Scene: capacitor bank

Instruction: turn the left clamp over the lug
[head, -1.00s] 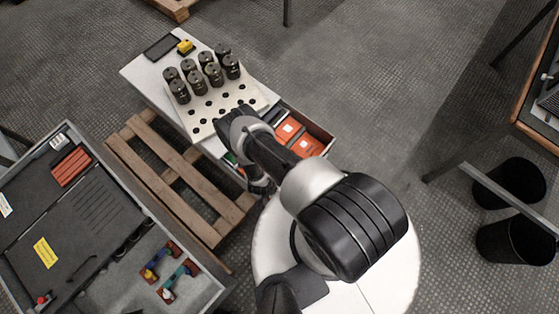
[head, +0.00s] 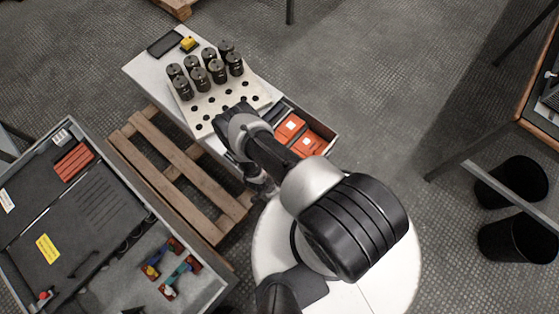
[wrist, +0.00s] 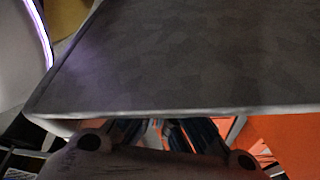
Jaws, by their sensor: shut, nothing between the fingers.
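Two small clamps with blue bars and dark red ends lie in the grey open case at lower left in the head view. The left clamp (head: 163,258) has a yellow part near its lower end; the right clamp (head: 180,277) has a pale part there. I cannot make out the lug at this size. My gripper (head: 263,190) is mostly hidden by my arm, beside the bench's drawer and well to the right of both clamps. In the wrist view my gripper (wrist: 160,133) is shut and holds nothing; a grey panel hides much beyond it.
The grey case (head: 213,295) has a raised wall on its right side. A wooden pallet (head: 178,165) lies between it and the bench (head: 143,68), which bears a pegboard of black cylinders. The open drawer (head: 325,133) holds orange boxes. Black bins (head: 512,183) stand far right.

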